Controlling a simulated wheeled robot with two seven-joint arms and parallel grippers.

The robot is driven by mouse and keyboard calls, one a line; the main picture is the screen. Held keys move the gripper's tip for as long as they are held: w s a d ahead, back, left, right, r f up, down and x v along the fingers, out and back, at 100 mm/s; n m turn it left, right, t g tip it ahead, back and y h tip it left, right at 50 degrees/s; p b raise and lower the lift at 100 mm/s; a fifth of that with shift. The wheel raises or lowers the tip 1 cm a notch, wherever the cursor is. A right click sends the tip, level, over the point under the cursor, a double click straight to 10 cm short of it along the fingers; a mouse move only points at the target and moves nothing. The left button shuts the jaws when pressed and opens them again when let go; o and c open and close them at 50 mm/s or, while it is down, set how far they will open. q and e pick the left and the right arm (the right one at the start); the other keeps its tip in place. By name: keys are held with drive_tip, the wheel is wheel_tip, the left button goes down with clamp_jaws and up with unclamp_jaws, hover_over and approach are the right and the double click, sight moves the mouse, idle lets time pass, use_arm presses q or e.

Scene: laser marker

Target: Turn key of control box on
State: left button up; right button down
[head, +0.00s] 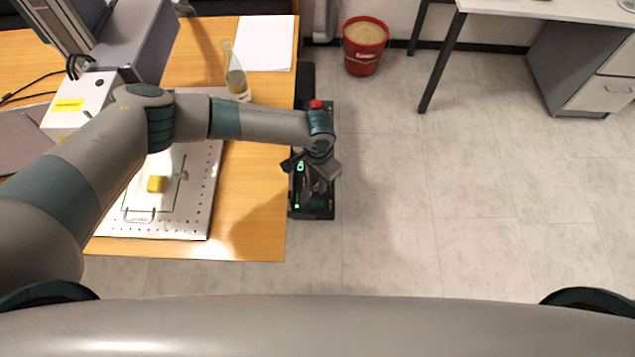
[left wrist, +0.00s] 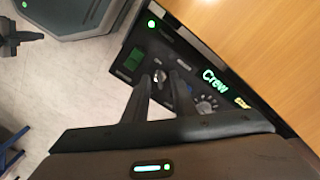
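The black control box (head: 315,207) stands beside the right edge of the wooden table, with green lights on its panel. A small silver key switch (left wrist: 158,76) sits on the panel. My left gripper (head: 316,176) is over the box in the head view. In the left wrist view, its two fingers (left wrist: 162,84) are apart, with the key showing between their tips; I cannot tell whether they touch it. My right gripper is not in view.
A red button (head: 316,104) shows at the box's far end, near my left wrist. On the table are a perforated plate (head: 200,215) with a yellow block (head: 157,184), a glass flask (head: 236,80) and white paper (head: 265,43).

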use_arm(q)
drive_tip(key=shift+c, duration=0.7)
clamp_jaws()
drive_tip(key=shift+m, duration=0.4)
drive_tip(key=m, duration=0.2)
drive_tip(key=shift+m, duration=0.3)
drive_tip(key=m, duration=0.4)
drive_tip(key=shift+m+b, duration=0.3)
drive_tip(key=shift+b, duration=0.05)
drive_tip(key=m, duration=0.5)
drive_tip(key=shift+b, duration=0.35)
drive_tip(key=shift+m+b, duration=0.4)
drive_tip(key=shift+m, duration=2.1)
